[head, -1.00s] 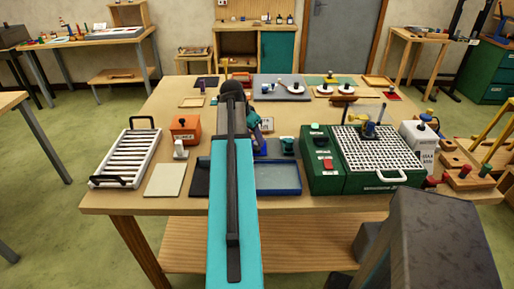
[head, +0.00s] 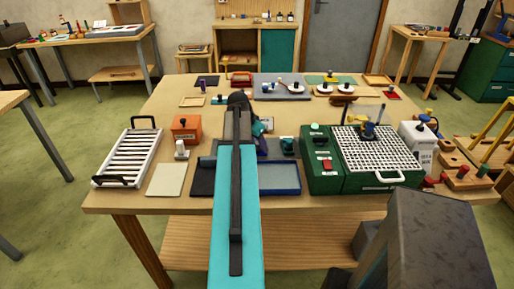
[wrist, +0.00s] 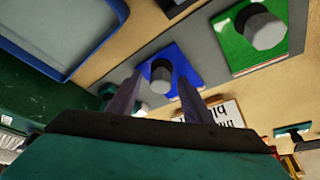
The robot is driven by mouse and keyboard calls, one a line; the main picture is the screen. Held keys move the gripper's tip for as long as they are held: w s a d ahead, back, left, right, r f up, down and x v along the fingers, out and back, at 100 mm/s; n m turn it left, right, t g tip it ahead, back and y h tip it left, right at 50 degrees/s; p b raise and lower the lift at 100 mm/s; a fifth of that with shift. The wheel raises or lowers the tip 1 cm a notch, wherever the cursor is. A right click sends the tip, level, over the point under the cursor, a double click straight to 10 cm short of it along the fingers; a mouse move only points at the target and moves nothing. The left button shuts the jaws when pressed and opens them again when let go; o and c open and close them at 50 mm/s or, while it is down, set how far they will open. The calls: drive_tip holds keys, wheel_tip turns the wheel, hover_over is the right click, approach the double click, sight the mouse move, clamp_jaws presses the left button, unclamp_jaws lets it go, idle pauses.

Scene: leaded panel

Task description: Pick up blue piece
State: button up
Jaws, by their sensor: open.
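The blue piece (wrist: 184,62) is a flat blue plate with a grey cylindrical knob, lying on a grey strip in the wrist view. My gripper (wrist: 159,84) is open, its two fingers pointing toward the piece, one on each side of the knob in the picture. I cannot tell whether either finger touches the knob or how far above it they are. In the head view my gripper (head: 259,127) is low over the table, and my arm hides most of the blue piece.
A green piece (wrist: 237,50) with a similar knob lies beside the blue one. A printed card (wrist: 214,116) lies close to the right finger. A blue-rimmed tray (head: 279,190) is at the table's front. A green machine with a white grid (head: 376,149) stands to the right.

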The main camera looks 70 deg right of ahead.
drive_tip(key=c, duration=1.1)
drive_tip(key=shift+r, duration=0.2)
drive_tip(key=shift+r+b, duration=1.25)
drive_tip(key=shift+r, duration=3.6)
